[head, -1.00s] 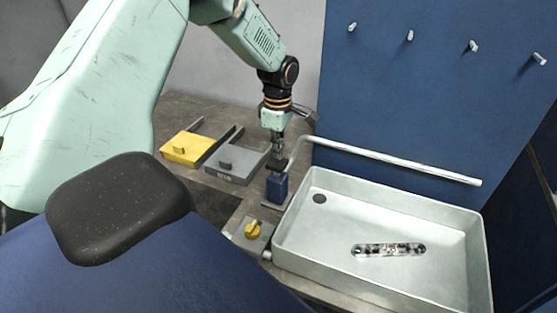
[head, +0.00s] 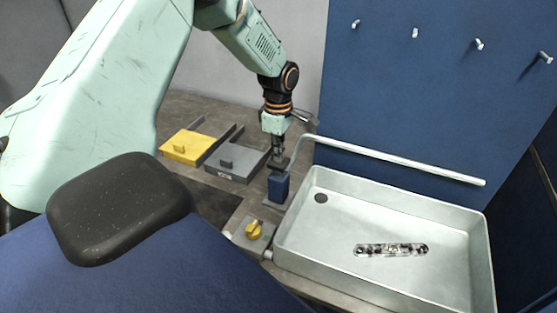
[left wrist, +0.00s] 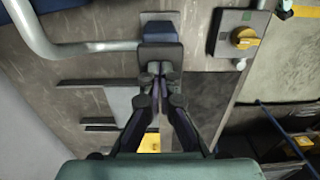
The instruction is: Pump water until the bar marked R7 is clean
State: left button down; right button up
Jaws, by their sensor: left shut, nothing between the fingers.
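A bar (head: 391,250) with dark patches lies in the pale metal basin (head: 459,213); I cannot read its mark. A blue pump body (head: 278,187) with a dark top stands left of the basin. A pale pipe (head: 400,160) runs from beside it over the basin. My left gripper (head: 277,155) points down, shut and empty, at the pump's top. In the left wrist view the shut fingertips (left wrist: 158,70) are close to the dark top piece beside the blue part (left wrist: 159,32); I cannot tell whether they touch. My right gripper is not in view.
A yellow knob (head: 253,229) on a grey plate sits in front of the pump. A yellow tray (head: 187,147) and a grey tray (head: 236,163) lie behind left. A blue panel (head: 420,100) with several pegs stands behind the basin. A dark drain (head: 320,198) is in the basin.

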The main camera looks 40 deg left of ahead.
pick_arm(q)
jog(key=shift+d+f, duration=0.2)
jog(key=shift+f, duration=0.15)
jog(key=shift+s+a+f+b, duration=0.1)
jog(key=shift+f+b, duration=0.1)
jog(key=shift+f, duration=0.2)
jog(key=shift+s+a+f+b, duration=0.1)
jog(key=shift+f+b, duration=0.1)
jog(key=shift+f, duration=0.15)
jog(key=shift+d+f, duration=0.1)
jog(key=shift+f, duration=0.25)
jog(key=shift+r, duration=0.1)
notch_tip(320, 180, up, 5)
jog(key=p, duration=0.5)
jog(key=shift+w+p, duration=0.15)
jog(key=shift+p, duration=0.15)
jog(key=shift+f, duration=0.3)
